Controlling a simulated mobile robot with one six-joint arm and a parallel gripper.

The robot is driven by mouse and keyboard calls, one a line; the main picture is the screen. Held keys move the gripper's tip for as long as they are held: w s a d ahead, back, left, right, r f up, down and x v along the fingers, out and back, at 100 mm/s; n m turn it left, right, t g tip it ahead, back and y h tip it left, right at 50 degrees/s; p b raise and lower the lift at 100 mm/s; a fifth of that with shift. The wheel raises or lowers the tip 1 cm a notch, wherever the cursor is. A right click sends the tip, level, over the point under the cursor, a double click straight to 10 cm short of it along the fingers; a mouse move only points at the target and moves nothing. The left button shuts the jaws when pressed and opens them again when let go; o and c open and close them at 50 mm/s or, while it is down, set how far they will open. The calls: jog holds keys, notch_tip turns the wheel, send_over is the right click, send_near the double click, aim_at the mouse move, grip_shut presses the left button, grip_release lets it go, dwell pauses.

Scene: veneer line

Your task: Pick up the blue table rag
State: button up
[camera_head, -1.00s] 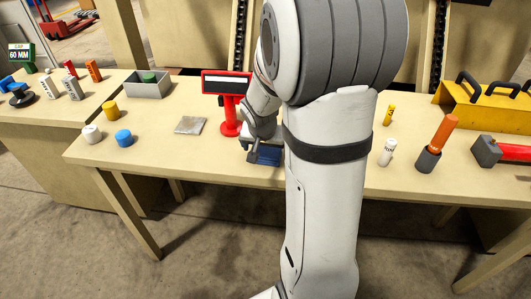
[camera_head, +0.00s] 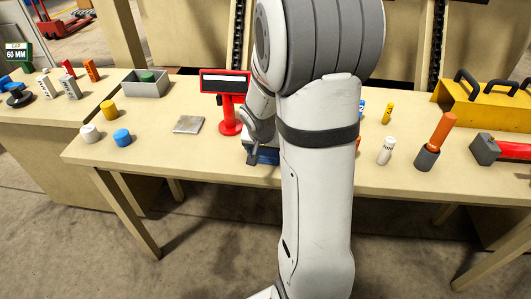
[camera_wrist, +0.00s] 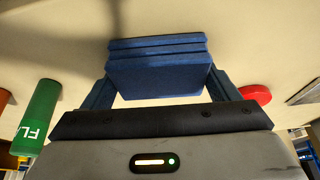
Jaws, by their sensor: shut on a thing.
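The blue table rag (camera_wrist: 158,75) shows in the wrist view as a folded, layered block between the two fingers of my gripper (camera_wrist: 160,88). My gripper is shut on it. In the head view, a strip of the blue rag (camera_head: 267,157) shows beneath my gripper (camera_head: 262,148) near the table's front edge, left of my forearm. My arm hides much of it. I cannot tell whether it touches the table.
A red display stand (camera_head: 229,115) stands close on the left, with a grey metal plate (camera_head: 189,124) beyond it. A white cylinder (camera_head: 386,151) and an orange stick in a dark cup (camera_head: 427,160) stand right of my arm. A green cylinder (camera_wrist: 38,115) shows in the wrist view.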

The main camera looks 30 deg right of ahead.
notch_tip(320, 180, up, 10)
jog(key=shift+p, duration=0.4)
